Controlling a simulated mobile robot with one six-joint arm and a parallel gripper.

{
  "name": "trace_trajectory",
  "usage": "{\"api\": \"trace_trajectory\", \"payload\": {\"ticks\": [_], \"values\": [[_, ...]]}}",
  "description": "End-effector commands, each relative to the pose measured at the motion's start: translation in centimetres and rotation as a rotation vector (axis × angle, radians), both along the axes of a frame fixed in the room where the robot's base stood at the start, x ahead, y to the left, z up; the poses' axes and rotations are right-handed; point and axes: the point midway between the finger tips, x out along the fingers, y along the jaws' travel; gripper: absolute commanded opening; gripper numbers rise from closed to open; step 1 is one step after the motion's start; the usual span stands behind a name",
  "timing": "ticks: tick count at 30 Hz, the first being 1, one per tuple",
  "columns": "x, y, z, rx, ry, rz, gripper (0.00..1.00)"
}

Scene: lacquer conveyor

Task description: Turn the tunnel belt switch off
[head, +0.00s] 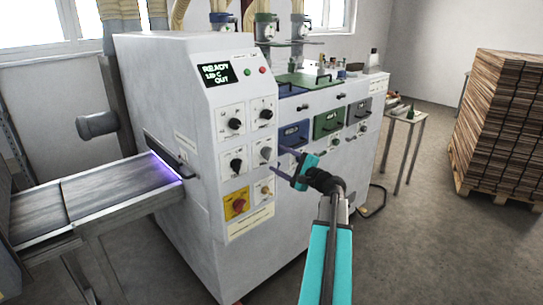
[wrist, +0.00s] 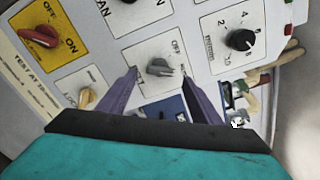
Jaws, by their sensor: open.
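In the wrist view a grey rotary switch (wrist: 160,68) sits on a white plate with OFF printed at its upper right. The rest of its label is too blurred to read, so I cannot confirm it as the tunnel belt switch. In the head view it is the right-hand knob of the middle row (head: 265,153). My gripper (wrist: 159,75) is open, its two purple fingers on either side of this switch. Whether they touch it is unclear. In the head view my gripper (head: 277,160) is just right of the switch, close to the panel.
Around it are a red knob on a yellow plate (wrist: 38,36), a cream knob (wrist: 87,97) and a black numbered dial (wrist: 240,40). The conveyor (head: 105,190) enters the machine (head: 165,95) at left. Stacked boards (head: 505,125) stand right, with clear floor in front.

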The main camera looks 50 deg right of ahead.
Motion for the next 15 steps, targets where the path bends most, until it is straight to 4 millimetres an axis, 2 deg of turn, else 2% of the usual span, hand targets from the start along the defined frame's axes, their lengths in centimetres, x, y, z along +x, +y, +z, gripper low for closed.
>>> {"api": "trace_trajectory", "payload": {"ticks": [1,6,15], "values": [[0.9,-0.1,0.2,0.001,0.0,0.002,0.59],[2.8,-0.3,0.1,0.002,0.0,0.001,0.59],[3.9,-0.3,0.0,0.001,0.0,-0.001,0.59]]}}
